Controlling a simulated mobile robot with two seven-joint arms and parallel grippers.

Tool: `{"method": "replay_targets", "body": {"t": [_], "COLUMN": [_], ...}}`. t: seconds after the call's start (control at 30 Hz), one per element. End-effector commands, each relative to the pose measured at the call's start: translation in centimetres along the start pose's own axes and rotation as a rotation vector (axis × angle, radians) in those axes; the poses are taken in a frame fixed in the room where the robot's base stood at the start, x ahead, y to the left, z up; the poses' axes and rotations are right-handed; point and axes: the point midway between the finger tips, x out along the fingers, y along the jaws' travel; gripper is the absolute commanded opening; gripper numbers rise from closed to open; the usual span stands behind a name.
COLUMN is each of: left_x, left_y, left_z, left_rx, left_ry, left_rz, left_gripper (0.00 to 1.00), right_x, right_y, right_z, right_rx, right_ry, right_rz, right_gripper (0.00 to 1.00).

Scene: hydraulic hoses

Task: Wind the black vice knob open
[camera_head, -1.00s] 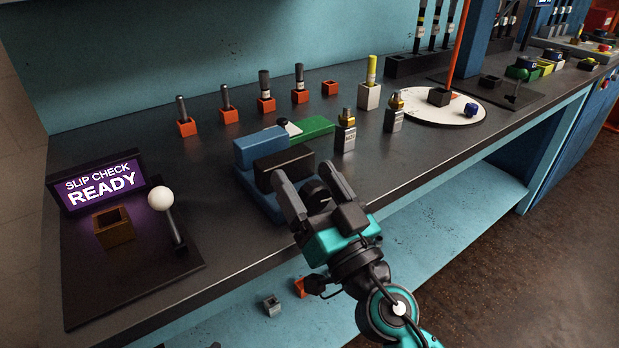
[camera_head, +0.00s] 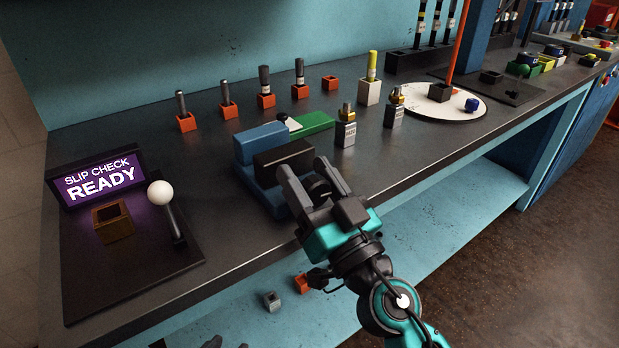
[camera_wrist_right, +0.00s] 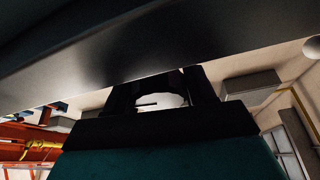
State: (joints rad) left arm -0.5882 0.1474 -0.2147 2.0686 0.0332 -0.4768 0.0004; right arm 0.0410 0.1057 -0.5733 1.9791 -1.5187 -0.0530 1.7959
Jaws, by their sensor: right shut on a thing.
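The vice stands at the bench's front edge in the head view, with a blue body (camera_head: 262,141) and a black jaw block (camera_head: 287,158). Its black knob (camera_head: 318,187) faces the front, partly hidden between my gripper's fingers. My right gripper (camera_head: 304,178) reaches in from the lower right, its two dark fingers on either side of the knob and shut on it. In the right wrist view the dark fingers (camera_wrist_right: 160,92) fill the middle, and the knob cannot be told apart from them. My left gripper is not clearly visible.
A white-knobbed lever (camera_head: 161,194) and a brown open box (camera_head: 113,222) stand at the left. Several orange holders (camera_head: 228,111) line the back. A lower shelf runs beneath the bench.

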Motion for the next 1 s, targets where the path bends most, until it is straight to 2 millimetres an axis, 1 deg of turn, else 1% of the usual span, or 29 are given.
{"method": "replay_targets", "body": {"t": [0.13,0.3,0.7,1.0], "left_x": [0.2,0.1,-0.6,-0.8], "left_y": [-0.1,-0.1,-0.1,0.0], "left_z": [0.6,0.7,-0.2,-0.7], "left_rx": [0.005,0.007,0.007,0.002], "left_ry": [-0.004,-0.008,-0.009,-0.008], "left_rz": [0.001,0.001,0.001,0.001], "left_gripper": [0.43,0.43,0.43,0.43], "right_x": [-0.1,0.0,0.0,-0.1], "right_y": [0.0,-0.2,-0.5,-0.6], "right_z": [0.1,0.1,0.1,0.1], "right_rx": [-0.074,-0.190,-0.436,-0.520], "right_ry": [-0.001,-0.001,-0.002,0.000], "right_rz": [-0.032,-0.080,-0.182,-0.216], "right_gripper": [0.24,0.24,0.24,0.24]}}
